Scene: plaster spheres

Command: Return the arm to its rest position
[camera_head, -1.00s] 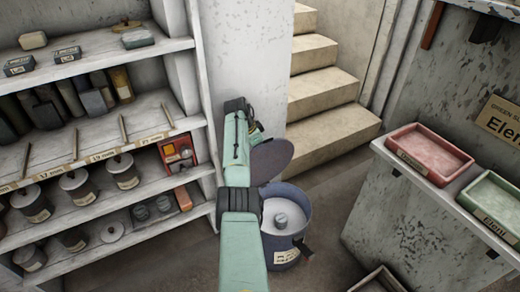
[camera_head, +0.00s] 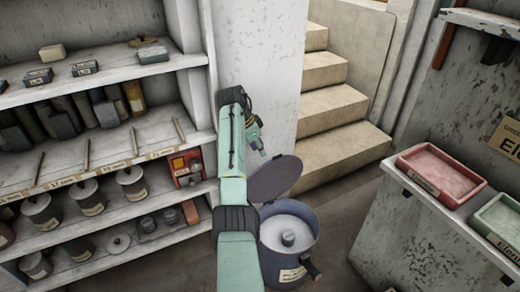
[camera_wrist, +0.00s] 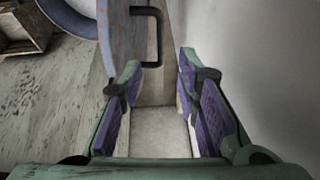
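My green arm (camera_head: 232,160) reaches up the middle of the head view, bent at its dark upper joint. My gripper (camera_head: 258,146) shows small beyond the arm, above the raised lid of a bin. In the wrist view my gripper (camera_wrist: 160,72) has its two purple-padded fingers spread apart, with nothing between them. The blue-grey bin (camera_head: 308,232) stands on the floor with its round lid (camera_head: 275,180) tilted up. The bin holds white material with a grey knobbed piece (camera_head: 288,239) in it. The lid also shows in the wrist view (camera_wrist: 112,35), with a dark handle.
A shelf unit (camera_head: 205,105) with jars, tools and boxes stands close on the left. A pale pillar (camera_head: 265,60) and stone steps (camera_head: 325,107) are behind. A red tray (camera_head: 440,178) and a green tray (camera_head: 500,222) sit on a counter at right.

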